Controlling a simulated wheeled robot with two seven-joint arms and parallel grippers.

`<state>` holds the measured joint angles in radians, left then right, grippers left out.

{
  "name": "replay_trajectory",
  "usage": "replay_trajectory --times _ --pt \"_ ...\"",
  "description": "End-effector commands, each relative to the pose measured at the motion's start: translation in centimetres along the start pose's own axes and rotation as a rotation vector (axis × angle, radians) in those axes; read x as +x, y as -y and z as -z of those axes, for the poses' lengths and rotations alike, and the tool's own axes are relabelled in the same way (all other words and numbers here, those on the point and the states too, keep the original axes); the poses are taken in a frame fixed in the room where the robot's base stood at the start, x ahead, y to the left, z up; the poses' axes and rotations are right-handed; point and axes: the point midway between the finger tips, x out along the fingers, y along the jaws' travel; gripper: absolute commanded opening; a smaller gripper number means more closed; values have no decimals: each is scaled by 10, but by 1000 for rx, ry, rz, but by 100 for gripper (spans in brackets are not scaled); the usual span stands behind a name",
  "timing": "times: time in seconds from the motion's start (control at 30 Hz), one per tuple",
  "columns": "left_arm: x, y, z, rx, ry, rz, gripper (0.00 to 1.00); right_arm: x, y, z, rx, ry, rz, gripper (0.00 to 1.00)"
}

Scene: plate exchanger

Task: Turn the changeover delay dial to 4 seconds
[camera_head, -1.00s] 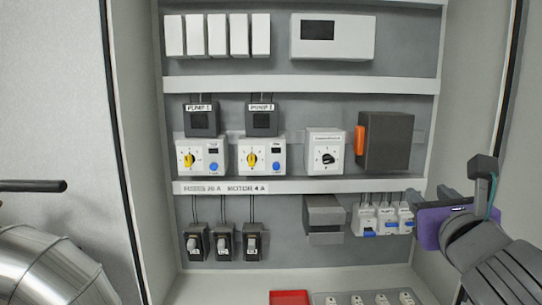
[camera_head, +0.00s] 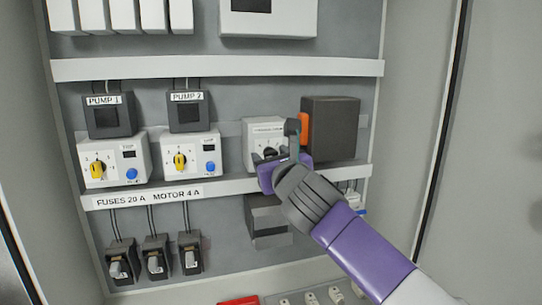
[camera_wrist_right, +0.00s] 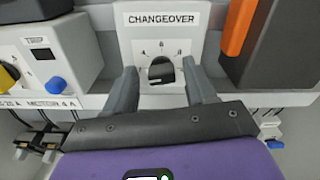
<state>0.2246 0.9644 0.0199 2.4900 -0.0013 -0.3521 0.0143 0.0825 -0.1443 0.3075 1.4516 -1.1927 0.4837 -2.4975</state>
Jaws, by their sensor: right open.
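The changeover unit (camera_head: 258,130) is a white box on the middle rail. Its black dial (camera_wrist_right: 161,71) sits between my right gripper's fingers in the wrist view, under the printed word CHANGEOVER. My right gripper (camera_wrist_right: 160,88) is open, its two grey fingers pointing at the box on either side of the dial. I cannot tell whether they touch it. In the head view the right gripper (camera_head: 272,155) covers the lower part of the box and most of the dial. The dial's scale marks are too small to read. My left gripper is out of view.
A dark box with an orange side (camera_head: 332,130) stands close right of the changeover unit. Two white motor units with yellow knobs (camera_head: 180,162) are to the left. A wire-duct rail (camera_head: 215,188) runs just below, with fuse holders (camera_head: 155,258) under it.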

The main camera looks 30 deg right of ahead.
Motion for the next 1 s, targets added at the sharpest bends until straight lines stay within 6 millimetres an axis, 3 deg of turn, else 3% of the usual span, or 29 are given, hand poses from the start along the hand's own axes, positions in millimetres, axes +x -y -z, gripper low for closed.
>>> replay_trajectory --times 0.27,0.6,1.0 --pt "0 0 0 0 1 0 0 1 1 -1 0 3 1 52" --pt "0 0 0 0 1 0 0 1 0 -1 1 3 0 0" --pt "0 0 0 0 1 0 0 0 0 -1 81 2 0 0"
